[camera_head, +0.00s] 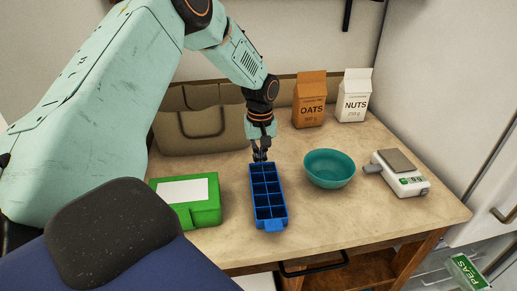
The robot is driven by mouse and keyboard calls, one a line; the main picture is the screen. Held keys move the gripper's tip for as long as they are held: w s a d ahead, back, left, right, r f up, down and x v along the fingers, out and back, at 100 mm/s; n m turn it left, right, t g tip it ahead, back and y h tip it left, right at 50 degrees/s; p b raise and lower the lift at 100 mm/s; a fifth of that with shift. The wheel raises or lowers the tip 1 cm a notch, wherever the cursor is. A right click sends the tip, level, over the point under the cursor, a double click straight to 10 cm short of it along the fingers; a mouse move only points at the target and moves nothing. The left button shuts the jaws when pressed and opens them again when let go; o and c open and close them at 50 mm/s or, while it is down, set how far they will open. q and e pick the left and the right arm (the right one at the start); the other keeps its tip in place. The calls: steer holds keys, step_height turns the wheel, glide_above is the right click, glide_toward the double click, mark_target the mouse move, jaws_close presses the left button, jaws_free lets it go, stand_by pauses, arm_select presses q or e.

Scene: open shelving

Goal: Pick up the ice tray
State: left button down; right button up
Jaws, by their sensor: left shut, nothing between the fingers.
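The blue ice tray (268,197) lies on the wooden table, its length pointing from the back toward the front edge. Its square compartments look empty, and a tab sticks out at its front end. My left gripper (260,157) points down at the tray's back end, with its fingers together. I cannot tell whether the fingertips touch the tray's rim. The tray rests flat on the table. My right gripper is not in view.
A green box (204,213) with a white label is close left of the tray. An olive bag (190,122), an oats carton (309,99) and a nuts carton (354,95) stand behind. A peas packet (467,272) is lower right.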

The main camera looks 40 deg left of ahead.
mark_target(265, 181)
arm_select(q)
steer(key=s+d+p, duration=0.2)
steer(key=shift+r+p, duration=0.25)
steer(key=shift+p, duration=0.05)
steer(key=s+d+p, duration=0.1)
steer(key=d+p, duration=0.1)
steer(key=s+d+p, duration=0.2)
steer(key=shift+s+p, duration=0.1)
steer(key=shift+p, duration=0.25)
steer(key=shift+s+d+f, duration=0.1)
steer(key=shift+s+d, duration=0.15)
steer(key=shift+d, duration=0.1)
steer(key=shift+f, duration=0.15)
steer(key=shift+d, duration=0.1)
